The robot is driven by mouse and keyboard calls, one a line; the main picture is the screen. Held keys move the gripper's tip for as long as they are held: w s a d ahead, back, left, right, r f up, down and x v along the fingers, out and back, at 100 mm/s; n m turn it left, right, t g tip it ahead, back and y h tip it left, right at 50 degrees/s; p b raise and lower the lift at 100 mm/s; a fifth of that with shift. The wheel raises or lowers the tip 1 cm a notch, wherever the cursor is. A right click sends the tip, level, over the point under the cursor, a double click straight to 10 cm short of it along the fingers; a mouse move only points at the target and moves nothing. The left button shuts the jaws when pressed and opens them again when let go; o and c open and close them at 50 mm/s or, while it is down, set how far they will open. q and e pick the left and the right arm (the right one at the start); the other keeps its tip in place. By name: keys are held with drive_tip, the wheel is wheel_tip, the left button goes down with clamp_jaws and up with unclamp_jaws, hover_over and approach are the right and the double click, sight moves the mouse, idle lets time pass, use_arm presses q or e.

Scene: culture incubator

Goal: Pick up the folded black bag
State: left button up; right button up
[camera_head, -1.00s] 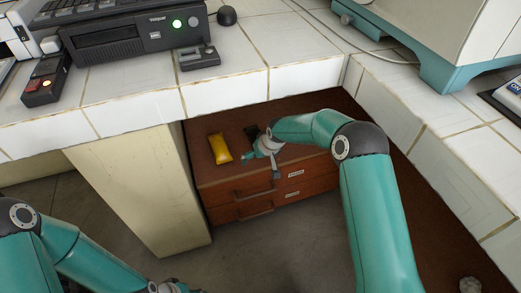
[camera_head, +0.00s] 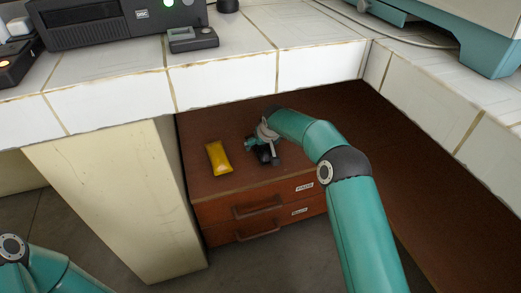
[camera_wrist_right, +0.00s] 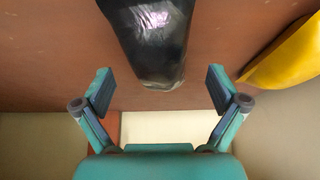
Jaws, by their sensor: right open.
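The folded black bag (camera_head: 264,156) lies on top of the brown wooden drawer cabinet, mostly hidden under my right gripper in the head view. In the right wrist view the bag (camera_wrist_right: 150,45) is dark and shiny, with its near end between and just beyond the two fingertips. My right gripper (camera_wrist_right: 158,88) is open, with one finger on each side of the bag's line and a gap to each; it also shows in the head view (camera_head: 263,146). My left gripper is out of view; only part of my left arm shows at the lower left.
A yellow packet (camera_head: 218,158) lies left of the bag on the cabinet top (camera_head: 228,183); it also shows in the right wrist view (camera_wrist_right: 285,58). A white tiled counter (camera_head: 220,90) overhangs behind. A cream panel (camera_head: 120,200) stands at the left.

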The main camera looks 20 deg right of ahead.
drive_tip(key=shift+x, duration=0.85)
drive_tip(key=shift+r, duration=0.15)
drive_tip(key=c, duration=1.2)
drive_tip(key=shift+c, duration=0.2)
drive_tip(key=shift+r, duration=0.1)
